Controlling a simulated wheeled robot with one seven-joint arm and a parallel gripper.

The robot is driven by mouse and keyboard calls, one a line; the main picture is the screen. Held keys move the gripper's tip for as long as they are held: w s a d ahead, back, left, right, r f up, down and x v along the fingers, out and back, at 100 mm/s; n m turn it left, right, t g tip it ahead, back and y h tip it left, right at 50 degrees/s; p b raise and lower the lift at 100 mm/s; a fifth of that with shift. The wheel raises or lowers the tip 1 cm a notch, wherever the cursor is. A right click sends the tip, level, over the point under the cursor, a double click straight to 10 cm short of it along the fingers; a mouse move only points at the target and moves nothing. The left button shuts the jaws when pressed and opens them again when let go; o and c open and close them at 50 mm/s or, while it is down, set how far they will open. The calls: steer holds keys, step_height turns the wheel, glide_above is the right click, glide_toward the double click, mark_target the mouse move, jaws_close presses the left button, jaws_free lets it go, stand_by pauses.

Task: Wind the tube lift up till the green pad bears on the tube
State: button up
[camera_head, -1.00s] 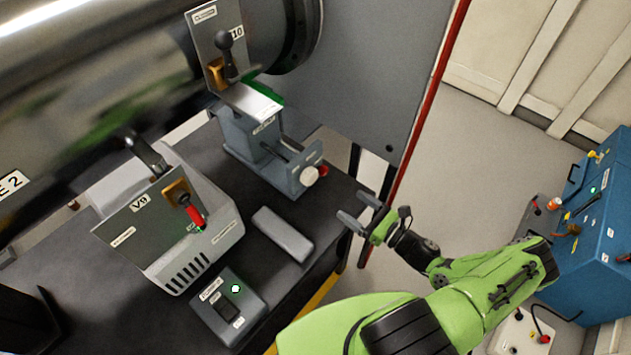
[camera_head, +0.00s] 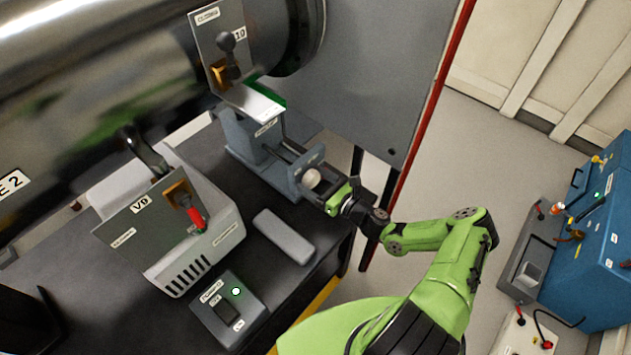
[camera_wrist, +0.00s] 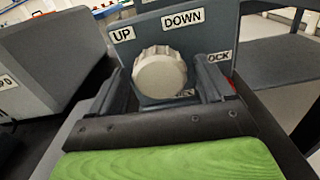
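The tube lift (camera_head: 262,150) is a grey stand on the dark bench, with a green pad (camera_head: 272,92) at its top, under the big dark tube (camera_head: 120,90). A plate partly hides the pad, so I cannot tell whether pad and tube touch. The lift's pale ribbed knob (camera_head: 311,178) faces my gripper (camera_head: 322,187). In the wrist view the knob (camera_wrist: 160,73) sits between my two fingers, below labels reading UP and DOWN. The fingers are apart, with a gap showing on each side of the knob. A label ending in "OCK" is partly hidden by the right finger.
A valve unit with a red-handled switch (camera_head: 192,214) stands left on the bench. A grey block (camera_head: 284,236) and a switch box with a green light (camera_head: 228,308) lie in front. A red post (camera_head: 430,110) rises right of the bench. Blue equipment (camera_head: 595,240) stands far right.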

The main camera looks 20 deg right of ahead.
steer(key=c, duration=0.9)
steer(key=shift+n, duration=0.6)
steer(key=shift+c, duration=0.2)
